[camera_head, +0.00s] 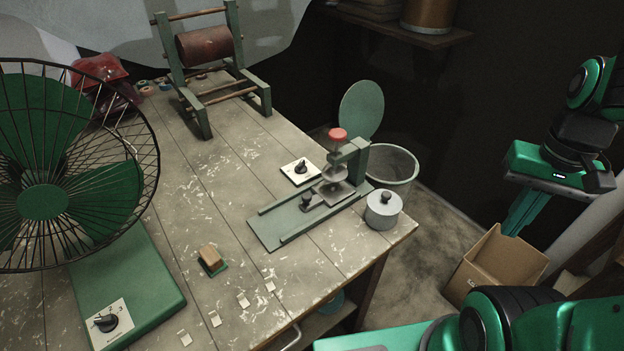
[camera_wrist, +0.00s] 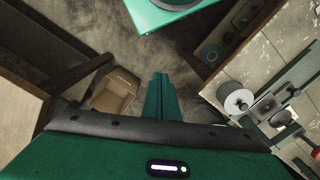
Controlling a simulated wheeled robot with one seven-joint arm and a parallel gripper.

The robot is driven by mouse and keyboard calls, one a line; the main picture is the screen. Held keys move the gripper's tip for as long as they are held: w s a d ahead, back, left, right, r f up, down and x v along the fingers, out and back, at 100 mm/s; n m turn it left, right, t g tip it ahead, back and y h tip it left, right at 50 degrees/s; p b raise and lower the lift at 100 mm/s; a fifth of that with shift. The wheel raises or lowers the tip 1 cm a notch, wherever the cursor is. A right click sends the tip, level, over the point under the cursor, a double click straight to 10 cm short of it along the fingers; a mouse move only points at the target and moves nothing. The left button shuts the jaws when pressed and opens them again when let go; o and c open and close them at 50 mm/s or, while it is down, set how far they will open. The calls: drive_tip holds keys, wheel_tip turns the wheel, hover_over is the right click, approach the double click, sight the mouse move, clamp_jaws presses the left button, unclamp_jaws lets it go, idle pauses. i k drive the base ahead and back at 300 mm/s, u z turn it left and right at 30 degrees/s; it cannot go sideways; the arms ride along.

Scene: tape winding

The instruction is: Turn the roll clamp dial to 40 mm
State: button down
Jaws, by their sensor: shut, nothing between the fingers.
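The roll clamp (camera_head: 345,165) is a green press with a red knob on top, standing at the right end of the workbench on a flat green rail base. Beside it, to the left, a dark pointer dial (camera_head: 300,168) sits on a white plate; its markings are too small to read. My gripper (camera_head: 520,222) hangs shut and empty to the right of the bench, well apart from the clamp and dial. Its closed fingers also show in the wrist view (camera_wrist: 160,82). Part of the clamp base shows at the right of that view (camera_wrist: 277,110).
A lidded grey pot (camera_head: 382,210) stands at the bench corner near the clamp. A wire bin (camera_head: 393,165) and a cardboard box (camera_head: 497,262) are on the floor. A caged fan (camera_head: 45,200) with its own dial (camera_head: 107,320) stands left. A roller frame (camera_head: 205,50) is behind.

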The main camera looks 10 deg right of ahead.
sight(300, 169)
drive_tip(key=u, duration=0.75)
drive_tip(key=k, duration=0.8)
drive_tip(key=z, duration=0.6)
drive_tip(key=i, duration=1.05)
drive_tip(key=u, duration=0.05)
